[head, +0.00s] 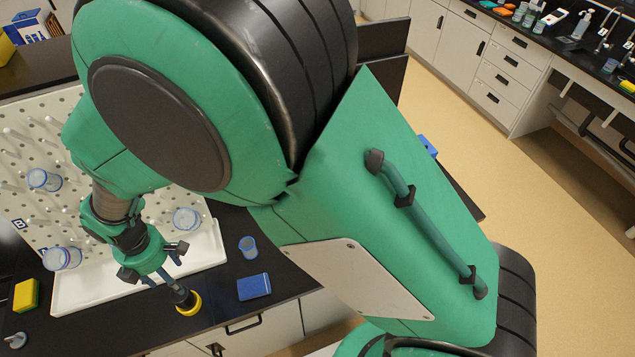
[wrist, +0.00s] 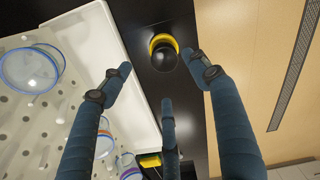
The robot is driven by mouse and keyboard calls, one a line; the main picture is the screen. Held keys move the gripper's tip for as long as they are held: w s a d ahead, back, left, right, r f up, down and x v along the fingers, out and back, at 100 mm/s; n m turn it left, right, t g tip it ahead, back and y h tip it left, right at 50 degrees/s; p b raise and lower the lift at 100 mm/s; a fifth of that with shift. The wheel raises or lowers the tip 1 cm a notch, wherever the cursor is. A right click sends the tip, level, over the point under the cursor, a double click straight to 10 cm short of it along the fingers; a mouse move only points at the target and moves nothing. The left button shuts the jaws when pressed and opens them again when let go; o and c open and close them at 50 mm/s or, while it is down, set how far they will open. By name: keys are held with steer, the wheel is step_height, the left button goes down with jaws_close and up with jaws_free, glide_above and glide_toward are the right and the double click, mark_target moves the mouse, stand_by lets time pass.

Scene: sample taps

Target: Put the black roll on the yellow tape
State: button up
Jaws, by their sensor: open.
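The black roll (head: 183,296) is at the yellow tape (head: 190,307) on the dark counter, near its front edge. In the wrist view the round black roll (wrist: 166,59) covers most of the yellow tape (wrist: 157,39), whose rim shows as a crescent. The roll appears to be on the tape, but I cannot see where they touch. My gripper (head: 163,276) is above and beside them. In the wrist view my gripper (wrist: 158,82) has its blue fingers spread with nothing between them, and the roll lies beyond the fingertips.
A blue cup (head: 248,248) and a blue box (head: 254,287) stand to the right of the tape. A white tray (head: 90,300) lies behind my gripper, under a pegboard with jars (head: 62,259). A yellow sponge (head: 26,294) is at far left. Bare counter lies in front.

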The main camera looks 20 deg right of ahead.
steer(key=w+d+r+m+t+y, duration=0.1)
steer(key=w+d+r+m+t, duration=0.15)
steer(key=d+r+m, duration=1.35)
steer(key=s+d+r+m+t, duration=0.1)
steer(key=s+d+r, duration=0.3)
steer(key=d, duration=0.5)
steer(key=s+d+r+m+t, duration=0.1)
steer(key=s+d+r+m, duration=0.3)
steer(key=d, duration=0.5)
steer(key=s+d+r+m+t+h, duration=0.1)
steer(key=s+d+r+m, duration=0.1)
steer(key=s+d+r, duration=0.4)
steer(key=d+r, duration=0.1)
steer(key=d, duration=0.2)
steer(key=shift+s, duration=0.25)
step_height(320, 180, down, 10)
steer(key=b, duration=1)
